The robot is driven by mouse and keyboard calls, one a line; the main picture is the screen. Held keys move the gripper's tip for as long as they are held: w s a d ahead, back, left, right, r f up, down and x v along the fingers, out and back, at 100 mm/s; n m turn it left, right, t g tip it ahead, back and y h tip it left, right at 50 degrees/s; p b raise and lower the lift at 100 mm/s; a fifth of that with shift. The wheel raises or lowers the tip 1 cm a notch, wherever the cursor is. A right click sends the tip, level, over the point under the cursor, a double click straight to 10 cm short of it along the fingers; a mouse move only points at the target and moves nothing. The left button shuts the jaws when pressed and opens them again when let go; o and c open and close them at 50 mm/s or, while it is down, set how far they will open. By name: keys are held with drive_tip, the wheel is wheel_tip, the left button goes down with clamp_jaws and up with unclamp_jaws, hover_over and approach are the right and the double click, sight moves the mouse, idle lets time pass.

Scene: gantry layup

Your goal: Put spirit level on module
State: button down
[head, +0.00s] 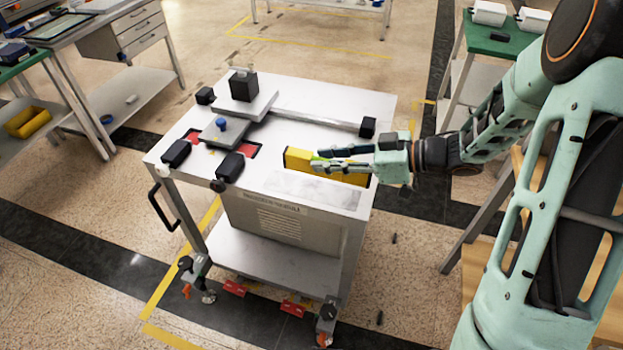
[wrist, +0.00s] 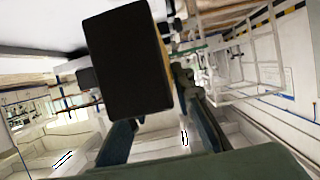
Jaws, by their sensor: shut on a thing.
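The yellow spirit level (head: 298,158) is at the right part of the module's top in the head view. The module (head: 330,105) is a white wheeled cart with a lower shelf. My gripper (head: 318,160) comes in from the right and is shut on the level, with its fingers across the level's side. In the wrist view, the level's dark end (wrist: 128,65) fills the upper middle, between the fingers (wrist: 160,130). The level lies about flat at the top surface. I cannot tell whether its underside touches the module.
Black blocks and a grey fixture (head: 222,130) with a blue knob stand on the module's left part. A rail (head: 310,117) runs along its back. A black handle (head: 165,208) sticks out at left. A green-topped table (head: 490,42) stands at back right, and a drawer bench (head: 130,35) at back left.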

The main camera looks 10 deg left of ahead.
drive_tip(key=a+f, duration=0.1)
drive_tip(key=w+a+f, duration=0.1)
drive_tip(key=f, duration=0.1)
drive_tip(key=w+a+f, duration=0.1)
drive_tip(key=f, duration=0.1)
drive_tip(key=shift+a+b, duration=0.3)
drive_tip(key=shift+b, duration=0.05)
drive_tip(key=f, duration=0.3)
drive_tip(key=shift+w+a+f+b, duration=0.15)
drive_tip(key=shift+w+a+b, duration=0.1)
drive_tip(key=shift+a+b, duration=0.05)
drive_tip(key=shift+f, duration=0.3)
drive_tip(key=shift+f, duration=0.15)
drive_tip(key=c, duration=1.7)
unclamp_jaws()
